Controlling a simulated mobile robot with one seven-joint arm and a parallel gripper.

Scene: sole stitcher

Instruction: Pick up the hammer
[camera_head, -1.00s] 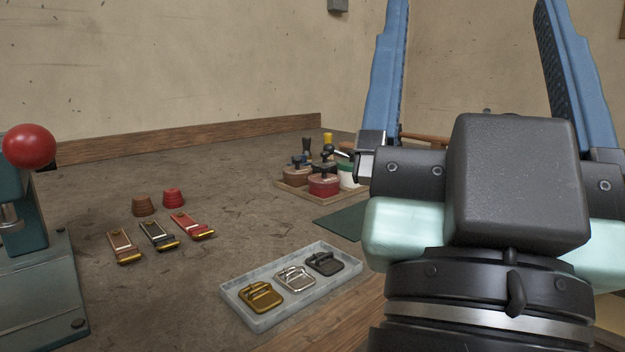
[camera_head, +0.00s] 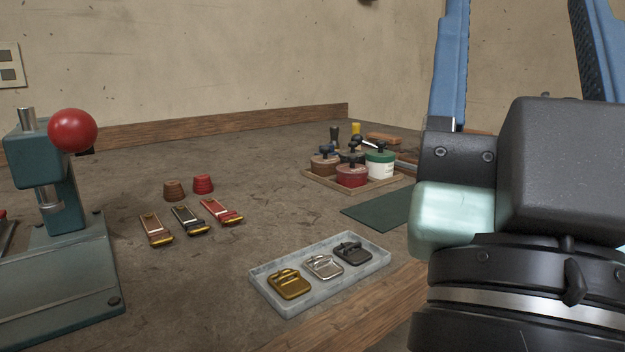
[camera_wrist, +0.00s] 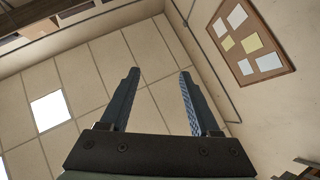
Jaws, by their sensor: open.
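I cannot make out a hammer for certain in either view. A brown wooden piece (camera_head: 382,138) lies at the back of the workbench, partly behind my arm, and I cannot tell what it is. My gripper (camera_head: 525,12) is raised at the right of the head view, with its two blue fingers wide apart and nothing between them. In the wrist view my gripper (camera_wrist: 159,74) is open and empty, facing the ceiling and wall. My gripper and wrist hide the right part of the bench.
A teal press (camera_head: 60,250) with a red ball knob stands at left. A grey tray (camera_head: 262,300) of buckles sits near the front edge. Strap pieces (camera_head: 188,220) lie mid-bench. A wooden tray (camera_head: 312,180) holds lidded pots, with a green mat (camera_head: 375,212) in front.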

